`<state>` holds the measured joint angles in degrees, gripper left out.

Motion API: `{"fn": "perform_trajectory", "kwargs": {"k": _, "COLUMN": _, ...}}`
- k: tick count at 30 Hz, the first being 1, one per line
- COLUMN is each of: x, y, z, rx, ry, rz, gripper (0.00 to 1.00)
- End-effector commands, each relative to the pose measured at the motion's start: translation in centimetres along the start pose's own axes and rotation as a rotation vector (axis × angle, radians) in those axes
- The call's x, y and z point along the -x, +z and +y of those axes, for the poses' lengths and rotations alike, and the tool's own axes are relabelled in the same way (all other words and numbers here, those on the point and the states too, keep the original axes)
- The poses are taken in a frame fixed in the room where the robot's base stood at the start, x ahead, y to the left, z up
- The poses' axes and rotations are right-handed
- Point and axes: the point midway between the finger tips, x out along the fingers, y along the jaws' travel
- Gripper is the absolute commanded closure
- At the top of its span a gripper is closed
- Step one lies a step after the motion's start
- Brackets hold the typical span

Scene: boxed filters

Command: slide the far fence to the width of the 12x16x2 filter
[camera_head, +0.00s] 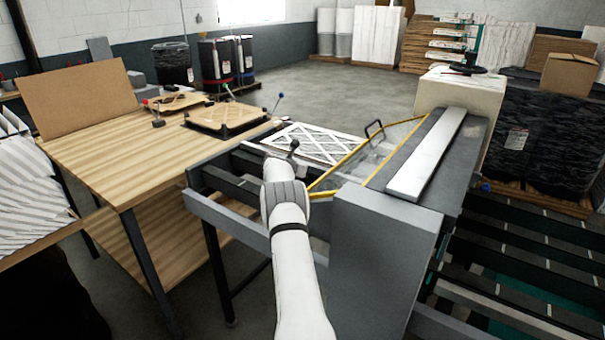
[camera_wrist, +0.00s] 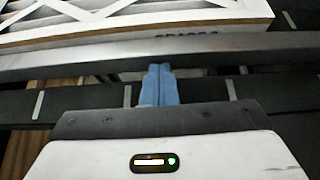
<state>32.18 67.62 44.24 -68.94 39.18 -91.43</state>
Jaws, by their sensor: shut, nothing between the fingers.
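A white filter with a lattice face (camera_head: 315,143) lies flat on the infeed of the grey machine. Its near edge also shows at the top of the wrist view (camera_wrist: 140,17), with dark printing too blurred to read. A long grey bar (camera_wrist: 70,64), which looks like the fence, runs across the wrist view just on my side of the filter. My gripper (camera_wrist: 159,70) has its blue fingers together and empty, with the tips at the bar's near edge. I cannot tell whether they touch it. In the head view my arm hides most of that area.
Dark slats (camera_wrist: 60,104) lie below the bar. The grey machine housing (camera_head: 385,250) stands close on the right, with a yellow-edged clear guard (camera_head: 365,160). Open floor lies behind.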

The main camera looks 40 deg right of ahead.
Motion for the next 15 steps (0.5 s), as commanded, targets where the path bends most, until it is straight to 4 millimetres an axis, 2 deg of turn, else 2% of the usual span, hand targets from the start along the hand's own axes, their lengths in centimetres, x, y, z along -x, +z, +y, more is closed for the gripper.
{"fn": "perform_trajectory", "kwargs": {"k": 8, "x": -0.8, "y": 0.3, "z": -1.4, "rx": -0.008, "ry": -0.019, "rz": 0.000, "gripper": 1.00}}
{"fn": "perform_trajectory", "kwargs": {"k": 15, "x": 0.6, "y": -0.9, "z": -1.3, "rx": -0.006, "ry": -0.017, "rz": -0.001, "gripper": 1.00}}
